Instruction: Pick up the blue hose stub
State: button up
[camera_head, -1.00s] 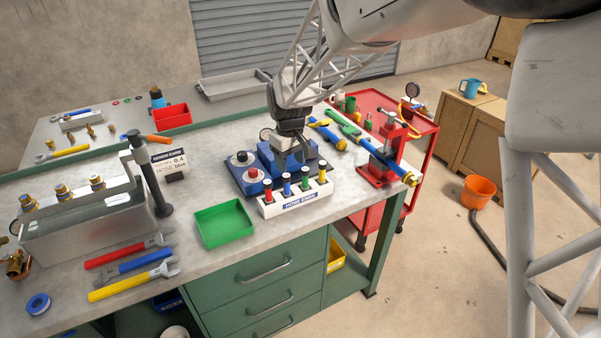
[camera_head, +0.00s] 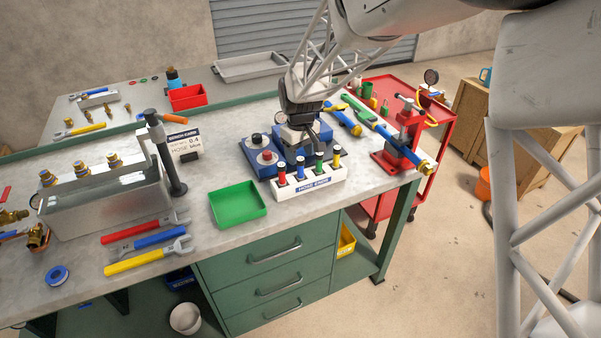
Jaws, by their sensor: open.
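The blue hose stub (camera_head: 301,171) stands upright in a white rack (camera_head: 322,184) with a blue label, near the front edge of the bench. My gripper (camera_head: 310,142) is open and points down, behind and above the row of stubs in the picture. It appears apart from the blue stub. Its fingertips are small and dark against the blue fixture behind, so their exact height is unclear.
A blue fixture (camera_head: 255,165) with round knobs sits right behind the rack. A green tray (camera_head: 238,204) lies to the left. A dark post (camera_head: 168,160) and a metal tank (camera_head: 105,205) stand farther left.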

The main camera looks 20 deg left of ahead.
aim_at(301, 176)
jog(key=shift+f, duration=0.15)
jog(key=shift+s+d+f, duration=0.1)
jog(key=shift+s+f, duration=0.05)
jog(key=shift+f, duration=2.3)
jog(key=c, duration=1)
jog(key=shift+c, duration=0.2)
jog(key=shift+r, duration=5.05)
jog(key=w+a+r, duration=0.1)
jog(key=w+a, duration=0.3)
jog(key=w, duration=0.4)
jog(key=w+a+r, duration=0.1)
jog(key=w+a, duration=0.3)
jog(key=w, duration=0.5)
jog(key=shift+w, duration=0.2)
